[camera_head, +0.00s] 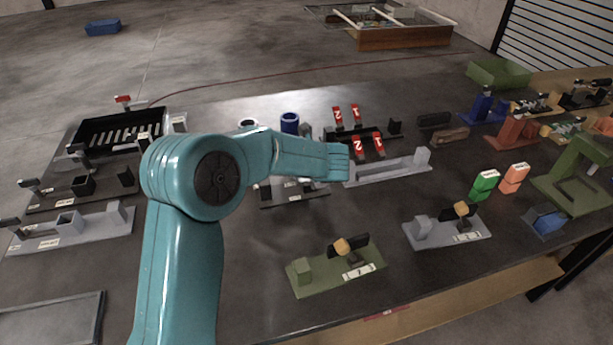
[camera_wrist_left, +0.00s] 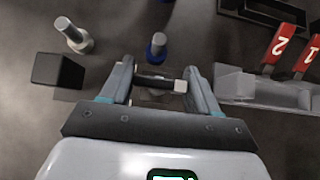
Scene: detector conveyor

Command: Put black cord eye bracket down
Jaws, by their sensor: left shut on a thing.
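In the left wrist view my left gripper (camera_wrist_left: 158,84) is shut on a small dark bar-like piece with a pale block at its right end, which I take to be the black cord eye bracket (camera_wrist_left: 153,83). It sits crosswise between the two fingers. A pale plate or fixture shows partly behind it; whether the bracket touches it I cannot tell. In the head view my teal left arm reaches to the middle of the table and hides the gripper and bracket. My right gripper is in neither view.
A blue cylinder (camera_head: 289,122) and red numbered tags (camera_head: 357,145) stand near the arm. A long grey fixture (camera_head: 388,170) lies to its right, a green plate (camera_head: 335,271) in front. A black block (camera_wrist_left: 57,70) is left of the fingers. Bare table lies between the front fixtures.

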